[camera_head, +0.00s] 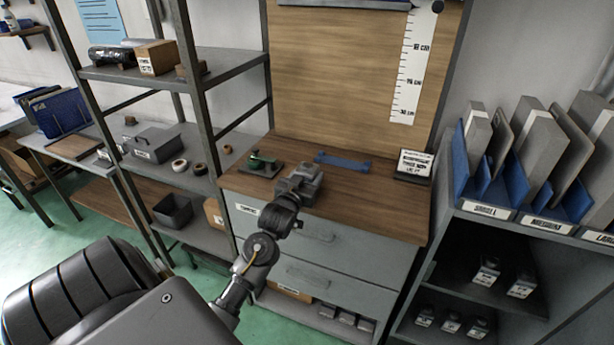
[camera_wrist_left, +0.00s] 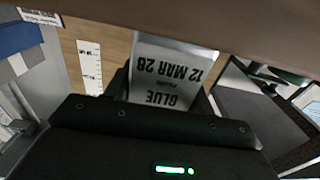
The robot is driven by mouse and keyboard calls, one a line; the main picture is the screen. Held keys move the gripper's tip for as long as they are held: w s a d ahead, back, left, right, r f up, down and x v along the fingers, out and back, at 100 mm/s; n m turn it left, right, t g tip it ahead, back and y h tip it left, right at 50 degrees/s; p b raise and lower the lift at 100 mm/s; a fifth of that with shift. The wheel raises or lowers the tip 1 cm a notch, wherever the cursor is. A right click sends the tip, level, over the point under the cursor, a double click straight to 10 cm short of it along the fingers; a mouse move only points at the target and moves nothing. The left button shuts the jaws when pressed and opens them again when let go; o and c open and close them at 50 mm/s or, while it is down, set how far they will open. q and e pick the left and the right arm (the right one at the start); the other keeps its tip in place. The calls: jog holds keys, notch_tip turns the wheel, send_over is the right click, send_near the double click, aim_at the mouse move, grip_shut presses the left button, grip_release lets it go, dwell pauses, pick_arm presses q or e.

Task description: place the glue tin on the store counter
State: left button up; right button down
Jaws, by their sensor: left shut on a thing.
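The glue tin shows in the left wrist view as a pale label (camera_wrist_left: 165,78) reading GLUE and 12 MAR 28, upside down in the picture. My left gripper (camera_head: 300,182) is shut on the tin, and its dark jaws flank the tin in the wrist view. In the head view the gripper is over the front left part of the store counter (camera_head: 375,207), a brown wooden top on grey drawers. There my gripper mostly hides the tin, and I cannot tell whether the tin touches the top. My right gripper is not in view.
A green tool on a dark base (camera_head: 262,164) stands at the counter's back left. A blue holder (camera_head: 342,162) lies at the back, and a labelled sign (camera_head: 414,165) stands at the back right. A measuring strip (camera_head: 411,70) hangs on the back panel. The counter's front right is clear.

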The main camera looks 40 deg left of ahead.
pick_arm(q)
jog(key=shift+f, duration=0.15)
jog(key=o, duration=1.2)
jog(key=shift+r, duration=0.25)
jog(key=shift+s+d+f, duration=0.15)
jog(key=shift+s, duration=0.2)
jog(key=b+v, duration=0.1)
jog(key=v, duration=1)
jog(key=shift+b, duration=0.35)
jog(key=shift+s, duration=0.1)
